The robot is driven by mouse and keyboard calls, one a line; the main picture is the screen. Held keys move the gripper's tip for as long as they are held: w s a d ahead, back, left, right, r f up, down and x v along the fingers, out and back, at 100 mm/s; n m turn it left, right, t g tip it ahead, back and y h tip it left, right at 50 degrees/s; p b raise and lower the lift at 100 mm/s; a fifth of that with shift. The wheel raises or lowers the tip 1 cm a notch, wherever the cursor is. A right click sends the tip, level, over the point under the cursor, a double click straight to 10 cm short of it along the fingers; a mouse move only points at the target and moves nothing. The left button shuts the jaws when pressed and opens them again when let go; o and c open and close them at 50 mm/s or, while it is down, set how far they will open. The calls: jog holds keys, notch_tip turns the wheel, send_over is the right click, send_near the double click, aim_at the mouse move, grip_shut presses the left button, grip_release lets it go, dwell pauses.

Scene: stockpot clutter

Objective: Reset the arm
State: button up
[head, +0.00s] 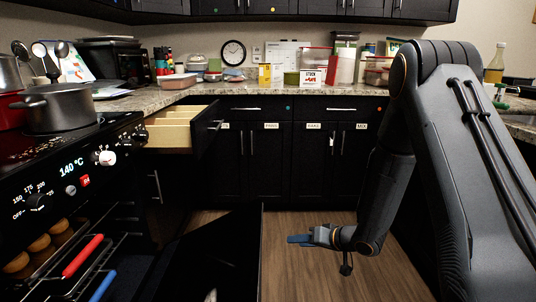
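My arm comes in from the right side of the head view and bends down. My gripper (298,239) hangs low above the wooden floor, in front of the lower cabinets, with its blue-tipped end pointing left. I see no object in it. It is seen side-on and small, so the gap between its fingers cannot be made out. It appears clear of the cabinets behind it.
A drawer (178,133) stands open left of centre. A black open panel or bin (215,255) rises left of my gripper. The stove (70,170) holds a pot (62,108). The counter (245,92) is cluttered. Floor (310,275) below my gripper is bare.

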jog(key=s+d+r+h, duration=0.4)
jog(key=d+r+h, duration=0.2)
jog(key=d+r, duration=0.2)
jog(key=s+d+r+m+g+h, duration=0.15)
jog(key=s+r, duration=0.25)
jog(key=s, duration=0.5)
jog(key=s+r+g, duration=0.2)
jog(key=s+g, duration=0.2)
jog(key=s, duration=0.8)
jog(key=s+a+r+n+g, duration=0.35)
jog(key=s+a+r, duration=0.45)
jog(key=s+a, duration=0.4)
jog(key=d+r+m+t+p, duration=0.1)
jog(key=d+r+m+p, duration=0.2)
jog(key=d+r+p, duration=0.8)
jog(key=r+p, duration=0.2)
jog(key=p, duration=0.8)
jog(key=shift+h+p, duration=0.3)
jog(key=shift+h, duration=0.05)
